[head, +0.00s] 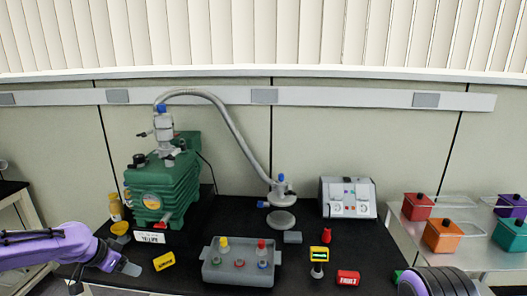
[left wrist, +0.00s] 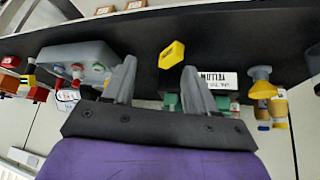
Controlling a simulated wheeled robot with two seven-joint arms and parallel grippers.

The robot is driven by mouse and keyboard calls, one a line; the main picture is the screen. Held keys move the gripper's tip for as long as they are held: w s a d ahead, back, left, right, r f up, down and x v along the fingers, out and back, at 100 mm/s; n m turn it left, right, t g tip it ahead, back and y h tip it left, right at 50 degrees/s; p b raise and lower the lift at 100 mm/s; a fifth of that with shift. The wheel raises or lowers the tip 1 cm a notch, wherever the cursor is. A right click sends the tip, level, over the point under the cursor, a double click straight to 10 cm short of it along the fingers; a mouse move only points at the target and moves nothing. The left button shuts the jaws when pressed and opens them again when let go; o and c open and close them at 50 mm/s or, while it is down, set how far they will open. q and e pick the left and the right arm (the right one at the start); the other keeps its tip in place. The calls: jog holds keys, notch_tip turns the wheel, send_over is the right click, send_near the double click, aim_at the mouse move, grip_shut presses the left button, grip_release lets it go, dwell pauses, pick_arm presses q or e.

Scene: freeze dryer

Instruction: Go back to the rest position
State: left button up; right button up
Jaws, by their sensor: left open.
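My left gripper (head: 130,268) is at the lower left in the head view, over the front left of the black bench. In the left wrist view its two grey fingers (left wrist: 158,88) stand wide apart with nothing between them. A yellow labelled block (head: 164,261) lies on the bench just right of the gripper, apart from it; it also shows beyond the fingers in the left wrist view (left wrist: 171,55). Part of my right arm shows at the lower right of the head view, but its gripper is out of sight.
A green pump (head: 165,190) with a hose stands at the back left. A grey tray (head: 272,272) with small capped vials is front centre. Coloured boxes (head: 443,236) stand on a side table.

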pick_arm(q)
jog(key=s+d+f+n+t+y+b, duration=0.1)
jog(key=s+d+f+n+y, duration=0.1)
jog(key=s+d+f+n, duration=0.35)
jog(key=s+d+f+n+t+y, duration=0.1)
jog(key=s+d+f+n+y, duration=0.15)
jog(key=f+n, duration=0.45)
jog(key=s+f+g, duration=0.1)
jog(key=s+f, duration=0.3)
jog(key=s, duration=0.6)
jog(key=s+d+f+g+y+b, duration=0.1)
jog(key=s+f, duration=0.3)
jog(key=s, duration=0.6)
jog(key=s+f+g+y+b, duration=0.1)
jog(key=s+f, duration=0.4)
jog(key=s, duration=0.6)
jog(key=shift+d+g, duration=0.15)
jog(key=shift+g, duration=0.35)
jog(key=shift+s+f, duration=0.1)
jog(key=shift+s, duration=0.05)
